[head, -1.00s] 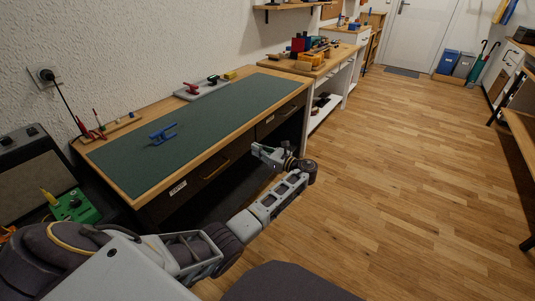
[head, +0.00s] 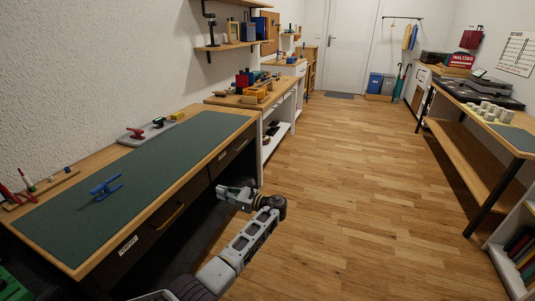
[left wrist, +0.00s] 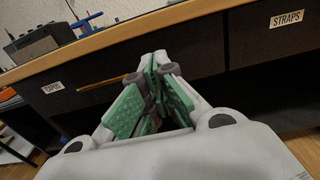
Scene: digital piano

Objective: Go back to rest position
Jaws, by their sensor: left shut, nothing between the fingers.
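My left gripper (head: 234,196) is in front of the workbench drawers, over the floor side, with my left arm reaching up from the bottom of the head view. In the left wrist view its green-padded fingers (left wrist: 154,75) are shut with nothing between them, pointing at the drawer fronts just below the bench edge. The fingers look clear of the drawers. My right gripper is in neither view.
The workbench with a green mat (head: 140,185) runs along the left wall, a blue tool (head: 106,187) lying on it. Its drawer handle (head: 168,215) is near my arm. The wooden floor (head: 340,190) is open to the right. A long table (head: 468,140) stands on the right.

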